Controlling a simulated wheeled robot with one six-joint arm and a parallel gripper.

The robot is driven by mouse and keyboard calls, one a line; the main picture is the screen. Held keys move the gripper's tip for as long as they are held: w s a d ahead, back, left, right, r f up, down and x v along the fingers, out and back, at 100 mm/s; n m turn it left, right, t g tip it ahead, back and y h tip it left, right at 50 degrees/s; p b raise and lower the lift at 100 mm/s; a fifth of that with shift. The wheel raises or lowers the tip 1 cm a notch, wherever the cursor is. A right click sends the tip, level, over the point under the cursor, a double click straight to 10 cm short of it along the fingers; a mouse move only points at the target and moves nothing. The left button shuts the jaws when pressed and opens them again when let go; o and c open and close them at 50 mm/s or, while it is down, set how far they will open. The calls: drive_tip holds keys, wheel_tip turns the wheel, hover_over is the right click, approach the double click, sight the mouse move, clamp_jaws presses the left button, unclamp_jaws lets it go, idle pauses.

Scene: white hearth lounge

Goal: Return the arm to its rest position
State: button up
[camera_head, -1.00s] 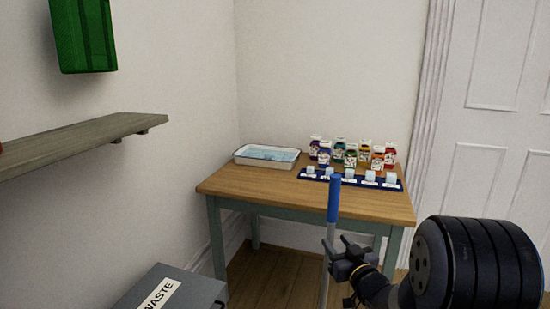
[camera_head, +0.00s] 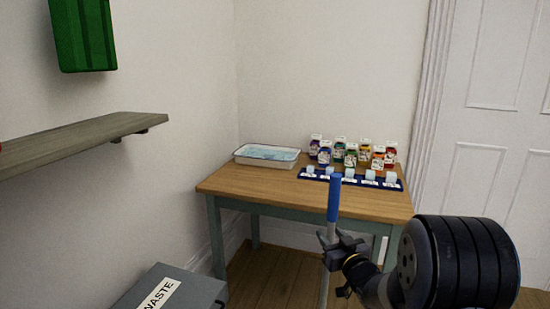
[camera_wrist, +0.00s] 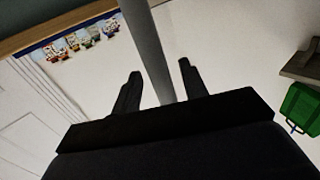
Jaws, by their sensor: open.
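My gripper (camera_head: 327,243) is at the lower right of the head view, in front of the table, with its dark fingers apart. It also shows in the wrist view (camera_wrist: 160,70), where its two fingers are spread. An upright grey pole with a blue upper end (camera_head: 334,198) stands right at the gripper. In the wrist view the grey pole (camera_wrist: 152,45) runs between the two fingers in the picture. I cannot tell whether they touch it. My arm reaches in from the lower right and is bent.
A wooden table (camera_head: 270,190) holds a water tray (camera_head: 266,163), several small bottles (camera_head: 351,156) and a blue strip with pale cubes (camera_head: 320,178). A grey waste bin (camera_head: 200,288) stands lower left. A shelf (camera_head: 80,143) and a green object (camera_head: 84,36) are at the left wall.

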sight(332, 205)
drive_tip(key=r+p, duration=0.2)
drive_tip(key=r, duration=0.3)
drive_tip(key=r+p, duration=0.1)
drive_tip(key=r, duration=0.4)
drive_tip(key=shift+w+a+r+p, duration=0.15)
drive_tip(key=shift+w+r+p, duration=0.05)
drive_tip(key=shift+r+p, duration=0.2)
drive_tip(key=shift+s+a+p, duration=0.1)
drive_tip(key=shift+a+p, duration=0.25)
drive_tip(key=shift+p, duration=0.9)
drive_tip(key=shift+a+f, duration=0.1)
drive_tip(key=shift+f, duration=0.1)
drive_tip(key=shift+s, duration=0.1)
